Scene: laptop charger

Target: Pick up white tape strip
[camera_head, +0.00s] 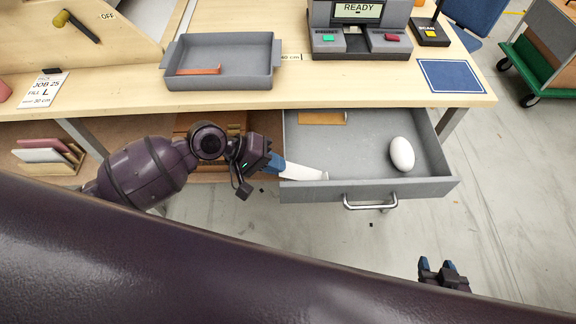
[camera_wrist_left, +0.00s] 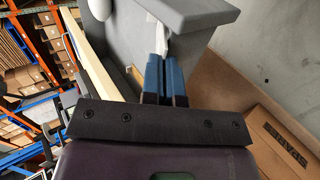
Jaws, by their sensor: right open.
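The white tape strip (camera_head: 303,172) is at the front left corner of the open grey drawer (camera_head: 350,150). My left gripper (camera_head: 276,164) is at the drawer's left side, its blue fingers close together on the strip's left end. In the left wrist view the fingers (camera_wrist_left: 163,72) are nearly together, with the white strip (camera_wrist_left: 184,32) running away from their tips. The held end is hidden between the fingers. My right gripper (camera_head: 443,268) is open and empty, low and right of the drawer, in front of it.
A white egg-shaped object (camera_head: 402,154) and a flat brown piece (camera_head: 322,117) lie in the drawer. A grey tray (camera_head: 219,83) with an orange-brown strip (camera_head: 199,71) stands on the table above. The drawer's front wall and handle (camera_head: 370,203) stick out. Floor in front is mostly clear.

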